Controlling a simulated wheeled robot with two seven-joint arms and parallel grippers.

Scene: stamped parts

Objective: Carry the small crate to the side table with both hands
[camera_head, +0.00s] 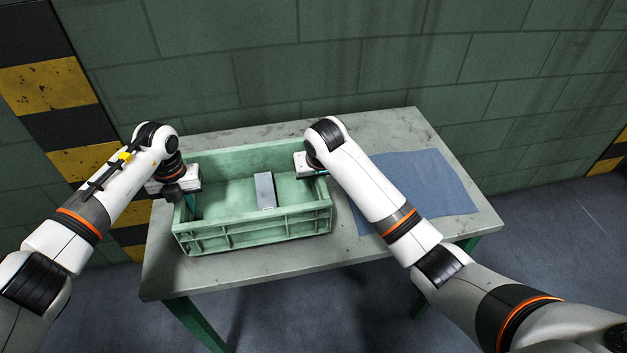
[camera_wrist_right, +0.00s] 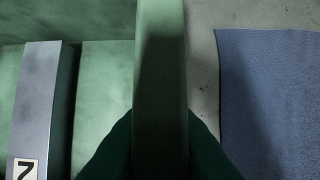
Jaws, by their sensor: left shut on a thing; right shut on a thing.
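The small green crate (camera_head: 255,232) is on the grey table (camera_head: 290,262), toward its left half; I cannot tell whether it touches the top. A grey metal part (camera_head: 264,190) lies inside it, and shows with a number label in the right wrist view (camera_wrist_right: 38,100). My left gripper (camera_head: 190,190) is shut on the crate's left wall. My right gripper (camera_head: 318,172) is shut on the right wall. In the right wrist view the crate's wall (camera_wrist_right: 160,80) runs between the dark fingers of my right gripper (camera_wrist_right: 160,150).
A blue cloth mat (camera_head: 425,180) lies on the table to the right of the crate, partly behind my right arm. It also shows in the right wrist view (camera_wrist_right: 270,100). A green block wall (camera_head: 300,60) stands close behind the table. A yellow and black striped post is at the left.

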